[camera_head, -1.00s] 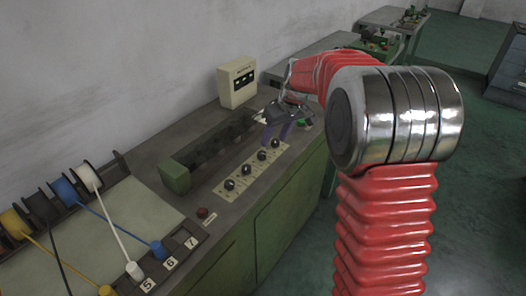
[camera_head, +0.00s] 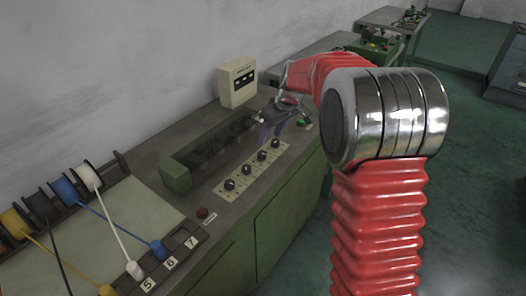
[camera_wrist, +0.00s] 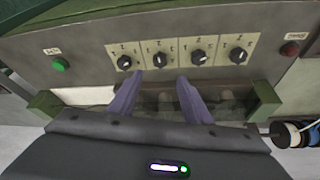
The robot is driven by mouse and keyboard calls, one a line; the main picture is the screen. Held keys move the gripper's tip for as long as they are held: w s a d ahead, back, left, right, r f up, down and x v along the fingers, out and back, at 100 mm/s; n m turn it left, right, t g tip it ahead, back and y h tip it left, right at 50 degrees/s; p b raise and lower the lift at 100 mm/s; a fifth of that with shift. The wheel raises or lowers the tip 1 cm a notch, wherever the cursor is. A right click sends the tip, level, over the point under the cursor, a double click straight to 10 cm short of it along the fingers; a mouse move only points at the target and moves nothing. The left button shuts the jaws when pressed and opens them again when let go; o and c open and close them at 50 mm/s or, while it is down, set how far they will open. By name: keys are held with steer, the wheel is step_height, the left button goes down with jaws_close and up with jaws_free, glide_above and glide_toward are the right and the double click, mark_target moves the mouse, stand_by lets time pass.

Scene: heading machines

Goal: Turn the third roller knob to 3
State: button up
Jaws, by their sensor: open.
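Four black knobs sit in a row on pale numbered dial plates. In the wrist view, the knob second from the left (camera_wrist: 159,58) is third from the red-button end; it also shows in the head view (camera_head: 262,156). The dial digits are too small to read surely. My gripper (camera_wrist: 160,76) is open, with its two purple fingers apart and nothing between them. In the wrist view its tips are just below that knob, one to each side, apart from it. In the head view my gripper (camera_head: 272,136) hangs over the bench behind the far knobs.
A green button (camera_wrist: 59,64) and a red button (camera_wrist: 290,49) flank the knob row. A green-ended roller trough (camera_head: 175,177) runs behind the knobs. A cream box (camera_head: 238,82) stands at the back. Wire spools (camera_head: 62,188) are at the left.

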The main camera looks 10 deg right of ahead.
mark_target(262, 153)
steer(key=x, duration=1.1)
steer(key=shift+c, duration=0.4)
steer(key=c, duration=1)
steer(key=shift+o, duration=0.2)
steer(key=shift+m, duration=0.6)
steer(key=shift+a+m+h, duration=0.1)
steer(key=shift+m+h, duration=0.5)
steer(key=shift+m, duration=0.65)
steer(key=shift+a+m+h, duration=0.1)
steer(key=shift+m+h, duration=0.5)
steer(key=shift+m, duration=0.65)
steer(key=shift+a+m+h, duration=0.1)
steer(key=shift+m+h, duration=0.35)
steer(key=shift+m, duration=0.9)
steer(key=shift+a+m+h, duration=0.1)
steer(key=shift+m+h, duration=0.35)
steer(key=shift+m, duration=0.9)
